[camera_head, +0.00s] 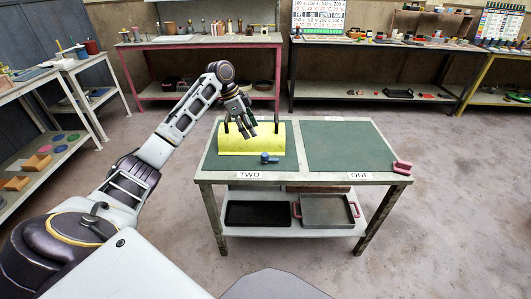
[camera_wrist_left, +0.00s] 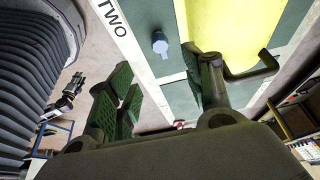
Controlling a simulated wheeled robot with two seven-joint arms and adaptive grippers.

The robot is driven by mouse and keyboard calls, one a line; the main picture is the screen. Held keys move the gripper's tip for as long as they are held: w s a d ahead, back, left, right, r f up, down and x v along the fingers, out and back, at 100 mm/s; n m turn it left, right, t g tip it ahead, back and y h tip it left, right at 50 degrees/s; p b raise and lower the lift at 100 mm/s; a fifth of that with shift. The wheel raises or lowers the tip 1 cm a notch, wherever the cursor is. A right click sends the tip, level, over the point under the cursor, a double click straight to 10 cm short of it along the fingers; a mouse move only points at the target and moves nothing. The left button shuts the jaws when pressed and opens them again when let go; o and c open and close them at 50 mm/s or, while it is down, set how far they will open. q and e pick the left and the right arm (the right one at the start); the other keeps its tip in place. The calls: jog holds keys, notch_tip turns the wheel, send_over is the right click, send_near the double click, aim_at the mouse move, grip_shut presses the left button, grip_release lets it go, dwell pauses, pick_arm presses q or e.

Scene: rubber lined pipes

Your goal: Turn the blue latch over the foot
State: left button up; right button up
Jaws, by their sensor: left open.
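A yellow half-round cover (camera_head: 262,145) lies on the green mat of the TWO side of the table, with dark bent handles standing at its ends. The small blue latch (camera_head: 268,158) sits at its front edge. In the left wrist view the blue latch (camera_wrist_left: 160,43) is near the TWO label, left of the yellow cover (camera_wrist_left: 225,30). The foot cannot be made out. My left gripper (camera_head: 244,128) is open above the cover, behind the latch in the head view. Its two spread fingers (camera_wrist_left: 165,92) show empty in the wrist view. My right gripper is not in view.
The table's ONE side (camera_head: 345,146) is a bare green mat, with a dark red handle (camera_head: 402,167) at its right corner. A black tray (camera_head: 258,214) and a grey tray (camera_head: 327,211) lie on the lower shelf. Loaded benches stand along the back wall.

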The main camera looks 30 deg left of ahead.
aim_at(264, 154)
pick_arm(q)
jog(key=b+x, duration=0.2)
jog(key=x, duration=1)
jog(key=shift+b+x, duration=0.3)
jog(key=shift+x, duration=0.6)
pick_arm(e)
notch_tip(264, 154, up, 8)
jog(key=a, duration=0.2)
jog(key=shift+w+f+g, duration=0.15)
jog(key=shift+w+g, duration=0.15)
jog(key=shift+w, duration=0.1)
pick_arm(q)
jog(key=c, duration=1)
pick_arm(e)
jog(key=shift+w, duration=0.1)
